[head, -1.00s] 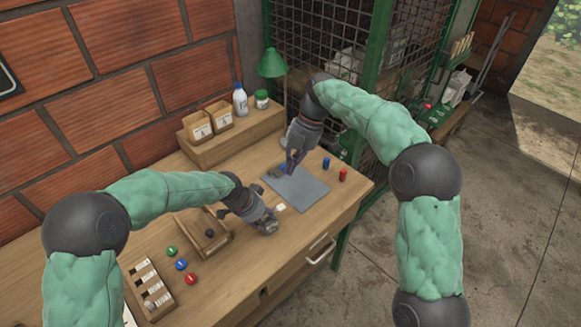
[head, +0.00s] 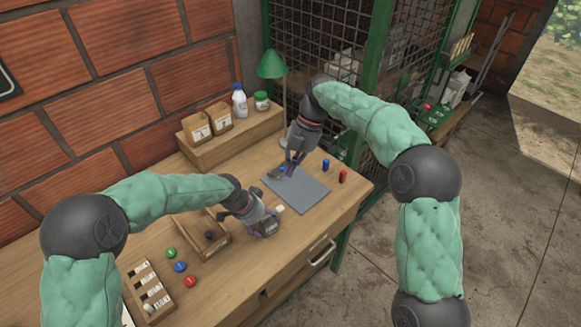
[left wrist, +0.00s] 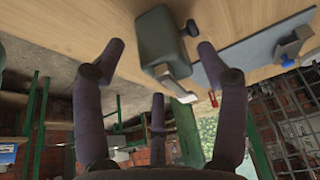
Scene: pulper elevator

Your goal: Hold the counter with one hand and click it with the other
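The counter looks like a dark grey-green block (left wrist: 162,45) with a dark side knob and a pale metal tab. It lies on the wooden bench between the spread fingers of my left gripper (left wrist: 160,50) in the left wrist view, with a gap visible on the left finger's side. In the head view my left gripper (head: 258,218) is low over the bench, with the counter (head: 267,228) at its fingertips, partly covered. My right gripper (head: 288,166) points down at the far left corner of the grey mat (head: 303,191), beside a small blue-and-grey item (left wrist: 290,48); its fingers are too small to read.
A blue cylinder (head: 326,165) and a red cylinder (head: 343,176) stand right of the mat. A wooden tray (head: 203,238) and several coloured discs (head: 180,267) lie left of my left gripper. A raised shelf (head: 232,137) with boxes and bottles stands behind, beside a green lamp (head: 272,64).

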